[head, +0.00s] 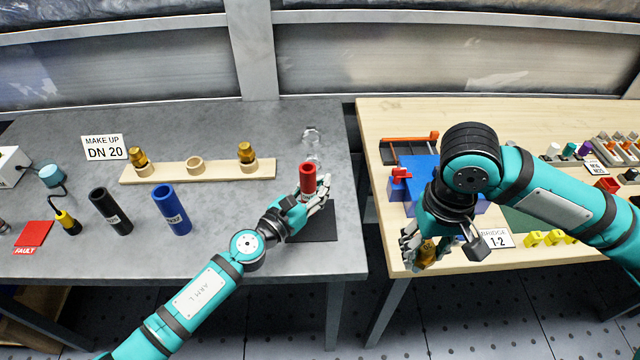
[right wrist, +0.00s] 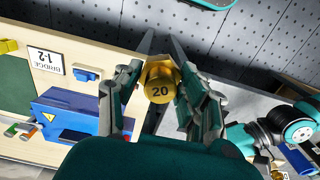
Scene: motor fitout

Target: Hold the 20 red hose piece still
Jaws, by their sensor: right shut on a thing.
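The red hose piece (head: 307,174) stands upright near the right edge of the grey table in the head view. My left gripper (head: 316,190) is at its lower part, with fingers beside it; whether they are closed on it I cannot tell. The hose's lower end is hidden by the hand. My right gripper (head: 424,258) is shut on a brass fitting (head: 427,251), over the front edge of the wooden table. In the right wrist view this fitting (right wrist: 160,84) shows the number 20 between the fingers.
A wooden rack (head: 222,170) holds two brass fittings (head: 138,158) (head: 246,152) at its ends. A black hose (head: 110,211) and a blue hose (head: 171,209) stand in front. A dark pad (head: 318,227) lies by the left hand. A gap separates the tables. A blue block (head: 415,172) stands behind my right gripper.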

